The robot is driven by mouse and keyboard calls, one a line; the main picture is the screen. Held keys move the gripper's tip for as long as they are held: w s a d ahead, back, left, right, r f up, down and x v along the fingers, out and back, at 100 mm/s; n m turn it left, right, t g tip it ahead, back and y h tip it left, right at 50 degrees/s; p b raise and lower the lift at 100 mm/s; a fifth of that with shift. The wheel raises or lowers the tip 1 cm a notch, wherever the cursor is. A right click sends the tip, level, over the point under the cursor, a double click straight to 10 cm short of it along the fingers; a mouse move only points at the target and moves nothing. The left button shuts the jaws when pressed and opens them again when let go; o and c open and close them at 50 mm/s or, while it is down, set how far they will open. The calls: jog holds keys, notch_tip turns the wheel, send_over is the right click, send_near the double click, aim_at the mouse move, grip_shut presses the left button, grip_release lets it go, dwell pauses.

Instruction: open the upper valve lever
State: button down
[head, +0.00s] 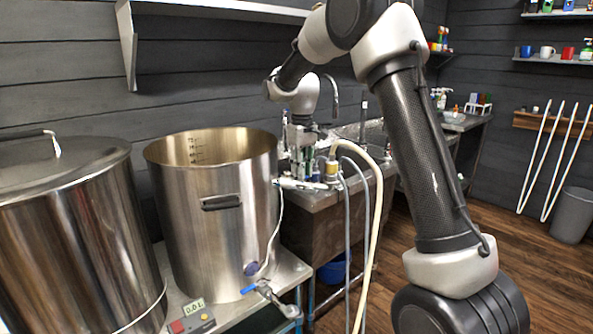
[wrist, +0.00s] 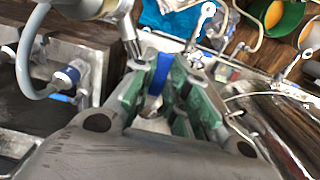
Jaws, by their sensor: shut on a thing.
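My gripper (head: 302,152) points down beside the right rim of the open steel kettle (head: 225,215) in the head view. In the wrist view the green-padded fingers of my gripper (wrist: 158,92) are closed around a blue lever (wrist: 161,70), the upper valve lever. The fingers hide part of it, and its exact angle is hard to tell. In the head view a pale metal fitting (head: 300,184) runs sideways just below the gripper. A lower valve with a blue handle (head: 249,289) sits at the kettle's foot, apart from my gripper.
A lidded steel kettle (head: 65,235) stands at the left. A pale hose (head: 376,220) and grey hoses hang right of the gripper. A small box with a display (head: 192,318) lies at the front. A shelf (head: 215,9) is above.

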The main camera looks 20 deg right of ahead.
jog(key=shift+w+d+n, duration=0.35)
jog(key=shift+d+n, duration=0.1)
jog(key=shift+n, duration=0.5)
jog(key=shift+w+d+n, duration=0.35)
jog(key=shift+d+n, duration=0.1)
jog(key=shift+n, duration=0.55)
jog(key=shift+w+d+n, duration=0.35)
jog(key=shift+d+n, duration=0.1)
jog(key=shift+n, duration=0.5)
jog(key=c, duration=1.4)
grip_release()
notch_tip(320, 180, up, 12)
